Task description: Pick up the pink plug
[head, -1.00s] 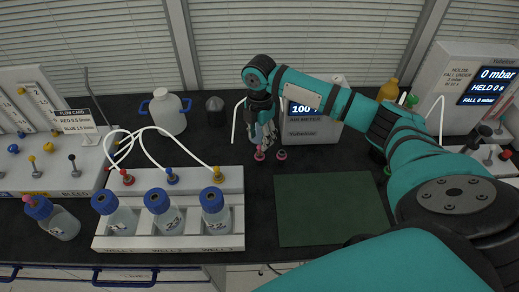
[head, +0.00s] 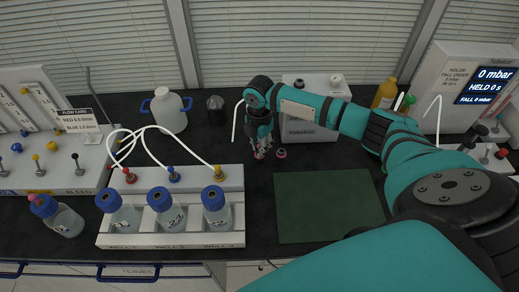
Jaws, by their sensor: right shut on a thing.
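My right gripper (head: 260,151) reaches down to the black bench at the back middle. It is shut on a small pink plug (head: 259,155), which its fingers partly cover. A second pink plug (head: 281,153) stands on the bench just right of the fingers, apart from them. My left gripper is not in view.
A dark green mat (head: 328,207) lies bare in front of the plugs. A rack (head: 172,240) with several blue-capped bottles is at the left. The meter box (head: 312,132) stands behind my right arm. A white jug (head: 168,113) is at the back.

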